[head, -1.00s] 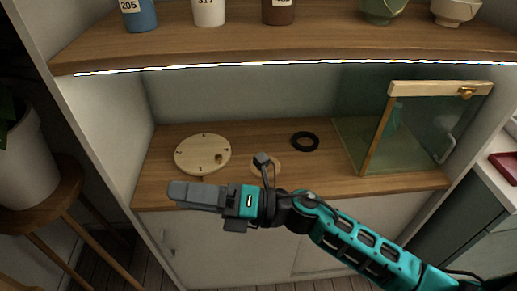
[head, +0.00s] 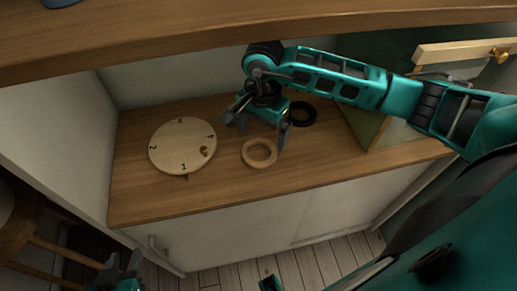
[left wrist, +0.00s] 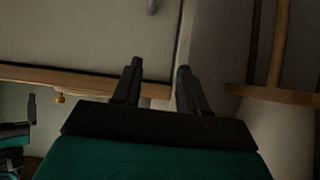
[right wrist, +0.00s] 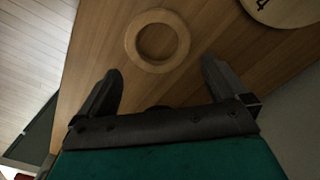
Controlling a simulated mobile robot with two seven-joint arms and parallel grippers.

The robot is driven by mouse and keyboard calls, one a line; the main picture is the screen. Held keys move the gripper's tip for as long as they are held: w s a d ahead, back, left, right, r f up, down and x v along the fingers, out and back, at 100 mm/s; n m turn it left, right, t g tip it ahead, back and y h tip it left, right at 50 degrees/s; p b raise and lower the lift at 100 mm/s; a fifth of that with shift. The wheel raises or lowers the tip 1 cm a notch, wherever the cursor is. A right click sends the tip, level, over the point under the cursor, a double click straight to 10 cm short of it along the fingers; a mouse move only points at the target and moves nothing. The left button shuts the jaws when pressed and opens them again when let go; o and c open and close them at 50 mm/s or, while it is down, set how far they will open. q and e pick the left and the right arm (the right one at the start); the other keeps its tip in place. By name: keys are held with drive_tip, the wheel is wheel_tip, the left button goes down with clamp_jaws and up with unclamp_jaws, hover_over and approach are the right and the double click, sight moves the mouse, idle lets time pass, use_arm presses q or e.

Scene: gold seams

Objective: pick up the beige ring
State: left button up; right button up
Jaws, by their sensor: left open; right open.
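The beige ring (head: 260,165) lies flat on the wooden counter (head: 225,192), near its front edge. It also shows in the right wrist view (right wrist: 158,67), just beyond and between the fingertips. My right gripper (head: 259,132) is open and empty, pointing down above the counter just behind the ring in the head view. One finger overlaps the ring's right side there; I cannot tell whether they touch. My left gripper (head: 124,262) is open and empty, low in front of the cabinet; its open fingers show in the left wrist view (left wrist: 158,72).
A pale round board with numbers (head: 175,150) lies left of the ring. A black ring (head: 311,118) lies behind and right, beside my right gripper. A glass-sided case with a wooden top rail (head: 450,52) stands at the right. A shelf (head: 200,38) overhangs the counter.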

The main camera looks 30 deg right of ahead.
sight(261, 153)
drive_tip(key=f, duration=0.4)
drive_tip(key=shift+s+a, duration=0.25)
drive_tip(key=shift+a, duration=0.05)
drive_tip(key=shift+f, duration=0.35)
drive_tip(key=c, duration=0.8)
drive_tip(key=shift+r, duration=0.1)
